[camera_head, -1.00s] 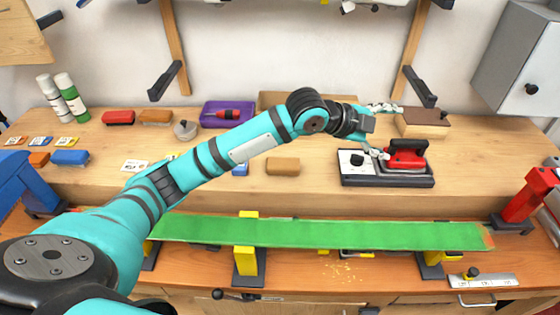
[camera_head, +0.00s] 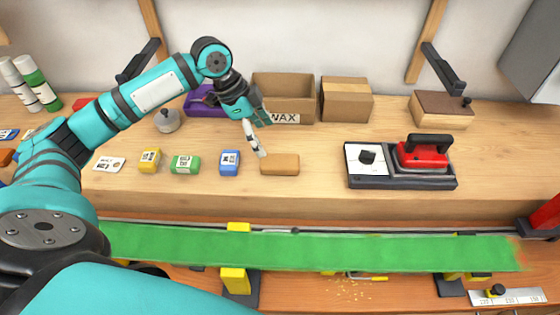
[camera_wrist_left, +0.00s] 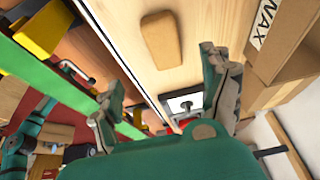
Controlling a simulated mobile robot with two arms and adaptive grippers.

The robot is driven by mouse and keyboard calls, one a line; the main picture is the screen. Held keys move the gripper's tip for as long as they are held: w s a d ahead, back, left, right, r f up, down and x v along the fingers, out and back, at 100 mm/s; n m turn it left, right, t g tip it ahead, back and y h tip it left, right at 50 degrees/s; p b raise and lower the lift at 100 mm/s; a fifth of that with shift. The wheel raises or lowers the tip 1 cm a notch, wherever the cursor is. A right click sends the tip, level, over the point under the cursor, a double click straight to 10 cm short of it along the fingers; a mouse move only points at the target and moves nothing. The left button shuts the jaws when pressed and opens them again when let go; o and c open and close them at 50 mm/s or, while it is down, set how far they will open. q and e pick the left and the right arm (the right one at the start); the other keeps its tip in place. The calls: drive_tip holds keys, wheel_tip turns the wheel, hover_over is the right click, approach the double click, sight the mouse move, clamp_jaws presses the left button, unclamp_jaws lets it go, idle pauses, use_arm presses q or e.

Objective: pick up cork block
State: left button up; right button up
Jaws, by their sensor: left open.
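The cork block (camera_head: 280,164) is a tan, rounded block lying flat on the wooden bench, left of the black base with the red tool. It also shows in the left wrist view (camera_wrist_left: 161,39), beyond and between the spread fingers. My left gripper (camera_head: 259,139) is just above and to the left of the block in the head view, pointing down. In the wrist view its two fingers (camera_wrist_left: 163,93) are wide apart with nothing between them. Whether a fingertip touches the block cannot be told. My right gripper is not in view.
An open cardboard box marked WAX (camera_head: 283,97) and a closed box (camera_head: 346,99) stand behind the block. Small blue (camera_head: 230,162), green (camera_head: 185,165) and yellow (camera_head: 150,160) blocks lie left. The red tool (camera_head: 423,155) is right. A long green ski (camera_head: 320,249) runs in front.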

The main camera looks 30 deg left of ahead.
use_arm(q)
hover_over(279, 160)
drive_tip(key=a, duration=0.2)
drive_tip(key=f, duration=0.3)
drive_tip(key=s+f+p, duration=0.1)
drive_tip(key=f, duration=0.1)
drive_tip(key=shift+a+f, duration=0.1)
drive_tip(key=shift+a, duration=0.1)
drive_tip(key=shift+d+f, duration=0.55)
drive_tip(key=shift+f, duration=0.05)
drive_tip(key=p+x, duration=0.2)
drive_tip(key=x, duration=0.1)
drive_tip(key=shift+w+d+f, duration=0.1)
drive_tip(key=shift+w+f, duration=0.15)
drive_tip(key=shift+f, duration=0.05)
drive_tip(key=shift+w+d+f, duration=0.1)
drive_tip(key=shift+d+f, duration=0.1)
drive_tip(key=shift+f, duration=0.25)
drive_tip(key=shift+f, duration=0.25)
